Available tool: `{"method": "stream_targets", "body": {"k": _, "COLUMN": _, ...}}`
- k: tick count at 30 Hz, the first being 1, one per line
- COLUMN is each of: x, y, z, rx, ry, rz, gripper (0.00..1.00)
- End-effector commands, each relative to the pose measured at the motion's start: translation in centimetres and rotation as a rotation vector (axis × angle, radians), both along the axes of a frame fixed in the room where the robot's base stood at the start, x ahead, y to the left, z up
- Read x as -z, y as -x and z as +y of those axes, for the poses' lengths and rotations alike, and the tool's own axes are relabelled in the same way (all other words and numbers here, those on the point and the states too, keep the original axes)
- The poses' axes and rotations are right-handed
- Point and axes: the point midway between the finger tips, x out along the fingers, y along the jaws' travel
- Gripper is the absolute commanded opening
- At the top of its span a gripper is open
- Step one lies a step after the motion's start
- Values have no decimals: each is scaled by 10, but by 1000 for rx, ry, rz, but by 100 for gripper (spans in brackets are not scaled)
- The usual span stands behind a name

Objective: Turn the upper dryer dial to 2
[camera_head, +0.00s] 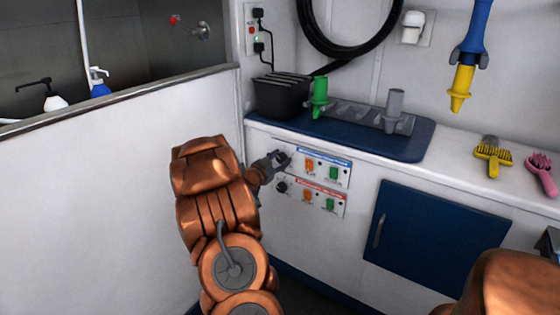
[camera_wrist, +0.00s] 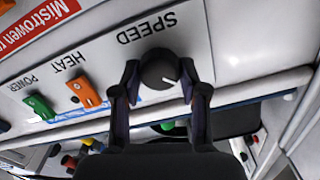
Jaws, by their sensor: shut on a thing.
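The upper dryer dial (camera_wrist: 158,68) is a dark round knob beside the word SPEED in the wrist view, which shows the panel turned about upside down. My gripper (camera_wrist: 160,84) is shut on the dial, one finger on each side. In the head view my gripper (camera_head: 282,158) is at the left end of the upper panel (camera_head: 320,165) with the blue header, and it mostly hides the dial. The lower dial (camera_head: 282,187) sits just below it.
Orange (camera_head: 308,166) and green (camera_head: 333,173) switches sit right of the upper dial. The lower panel (camera_head: 318,198) has a red header. The counter above holds a black bin (camera_head: 283,97) and a blue mat (camera_head: 420,140) with nozzles. A blue cabinet door (camera_head: 420,235) is to the right.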

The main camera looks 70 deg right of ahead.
Motion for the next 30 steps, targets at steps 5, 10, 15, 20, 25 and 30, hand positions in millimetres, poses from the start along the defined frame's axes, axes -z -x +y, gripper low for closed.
{"method": "stream_targets", "body": {"k": 5, "x": 3, "y": 1, "z": 1, "rx": 2, "ry": 13, "rz": -80, "gripper": 8}}
{"method": "stream_targets", "body": {"k": 10, "x": 4, "y": 1, "z": 1, "rx": 1, "ry": 31, "rz": -174, "gripper": 8}}
{"method": "stream_targets", "body": {"k": 15, "x": 5, "y": 1, "z": 2, "rx": 3, "ry": 56, "rz": -290, "gripper": 8}}
{"method": "stream_targets", "body": {"k": 20, "x": 7, "y": 2, "z": 2, "rx": 4, "ry": 80, "rz": -407, "gripper": 8}}
{"method": "stream_targets", "body": {"k": 25, "x": 7, "y": 3, "z": 2, "rx": 5, "ry": 104, "rz": -522, "gripper": 8}}
{"method": "stream_targets", "body": {"k": 30, "x": 5, "y": 3, "z": 1, "rx": 6, "ry": 126, "rz": -614, "gripper": 8}}
